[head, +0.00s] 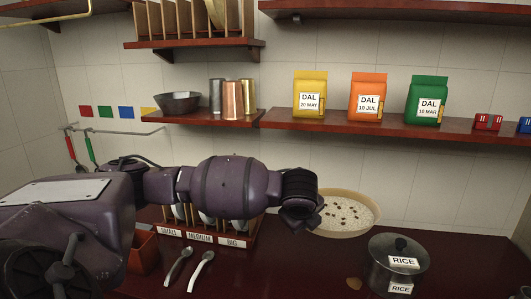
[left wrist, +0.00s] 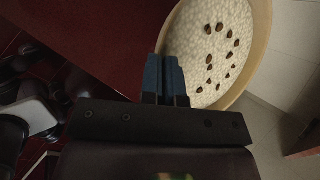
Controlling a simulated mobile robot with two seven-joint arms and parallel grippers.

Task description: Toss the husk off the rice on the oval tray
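The oval tray (head: 374,222) is pale wood and holds white rice (head: 352,211) with several dark brown husks (head: 343,208) scattered on it. The tray also shows in the left wrist view (left wrist: 262,30), where the husks (left wrist: 209,57) form a loose ring on the rice. My left gripper (left wrist: 166,72) is at the tray's near rim, its blue fingers close together and seemingly shut on the rim. In the head view my left wrist hides the tray's left end and the fingers. My right gripper is in neither view.
A lidded pot marked RICE (head: 398,268) stands on the dark red counter (head: 300,275), right of the tray. Two spoons (head: 200,270) lie before a labelled rack (head: 205,240). A shelf (head: 400,125) with DAL bags is above.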

